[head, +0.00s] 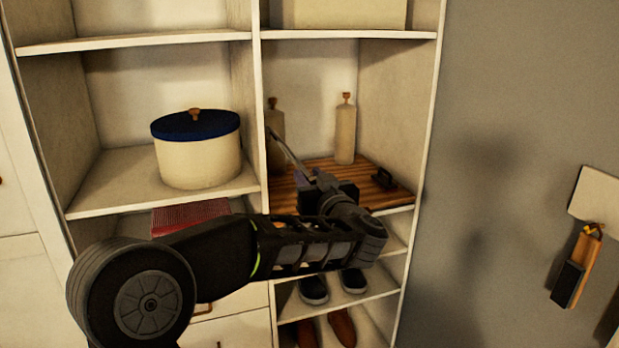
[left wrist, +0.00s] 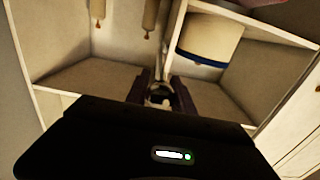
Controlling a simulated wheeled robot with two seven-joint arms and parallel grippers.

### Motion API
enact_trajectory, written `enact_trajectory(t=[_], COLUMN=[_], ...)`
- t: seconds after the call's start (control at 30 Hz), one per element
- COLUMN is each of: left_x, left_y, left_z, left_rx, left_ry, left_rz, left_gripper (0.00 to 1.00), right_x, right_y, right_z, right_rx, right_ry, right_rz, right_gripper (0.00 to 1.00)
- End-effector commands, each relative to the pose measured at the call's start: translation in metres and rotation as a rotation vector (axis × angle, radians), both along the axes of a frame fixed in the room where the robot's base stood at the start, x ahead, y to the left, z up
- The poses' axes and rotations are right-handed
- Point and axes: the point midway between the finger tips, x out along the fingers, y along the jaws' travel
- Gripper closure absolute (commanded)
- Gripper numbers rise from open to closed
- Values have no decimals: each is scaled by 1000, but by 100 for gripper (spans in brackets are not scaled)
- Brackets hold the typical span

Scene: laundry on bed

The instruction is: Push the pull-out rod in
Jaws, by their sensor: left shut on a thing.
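A thin grey rod (head: 288,152) slants in front of the tall cabinet's centre divider, its near end at my left gripper (head: 316,186). I take it for the pull-out rod; its mounting is not clear. My left gripper is in front of the middle right compartment, coming in from the left. In the left wrist view its two dark fingers (left wrist: 160,90) are shut around a small pale, roundish end (left wrist: 159,97), with the divider behind. The arm hides part of the lower shelves. My right gripper is not in view.
A cream round box with a blue lid (head: 198,160) stands in the left compartment. Shoes (head: 341,327) are below. A grey wall (head: 500,100) is at right.

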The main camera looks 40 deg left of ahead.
Motion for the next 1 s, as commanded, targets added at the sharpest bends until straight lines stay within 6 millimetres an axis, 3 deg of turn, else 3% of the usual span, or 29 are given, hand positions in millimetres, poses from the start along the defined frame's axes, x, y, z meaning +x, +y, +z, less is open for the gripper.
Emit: enact_trajectory(t=[1.0], left_x=[0], left_y=[0], left_z=[0], left_rx=[0], left_ry=[0], left_rz=[0], left_gripper=[100], right_x=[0], right_y=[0], right_z=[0], right_rx=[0], right_ry=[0], right_rz=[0], right_gripper=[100])
